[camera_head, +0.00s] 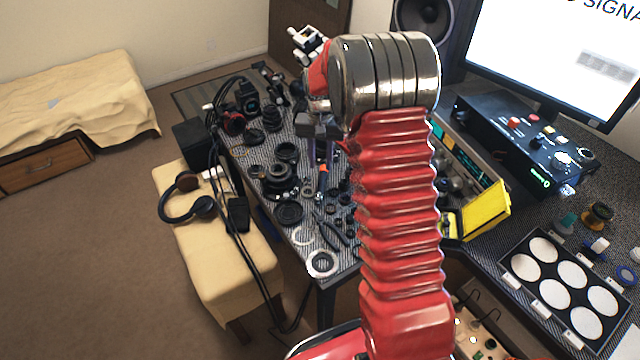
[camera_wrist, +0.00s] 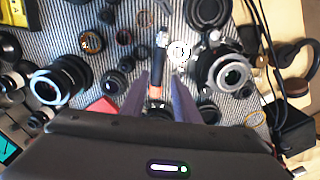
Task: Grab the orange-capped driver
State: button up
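The driver lies on the striped mat, with an orange part (camera_wrist: 155,91) and a dark and silver length running toward the top of the wrist view. Its orange part (camera_head: 323,168) also shows in the head view, just below my gripper. My gripper (camera_wrist: 160,78) points down over it, its two purple-grey fingers apart on either side of the driver in the wrist view. The fingers show small in the head view (camera_head: 320,153). I cannot tell how high the fingertips are above the mat. The driver's lower end is hidden by the gripper body.
A lens barrel (camera_wrist: 228,73) lies right of the driver and another lens (camera_wrist: 60,80) lies left. A white-ringed part (camera_wrist: 179,52) sits close beside the driver. Several small rings and parts crowd the mat. A yellow bin (camera_head: 485,210) stands right of my arm.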

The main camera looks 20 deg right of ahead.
aim_at(322, 180)
notch_tip(322, 180, down, 3)
jog(key=shift+f, duration=0.2)
jog(key=shift+f, duration=0.1)
jog(key=shift+w+d+f, duration=0.15)
jog(key=shift+f, duration=1.1)
jog(key=shift+w+d+f, duration=0.1)
jog(key=shift+d+f, duration=0.05)
jog(key=shift+f, duration=1.1)
jog(key=shift+c, duration=0.5)
grip_shut()
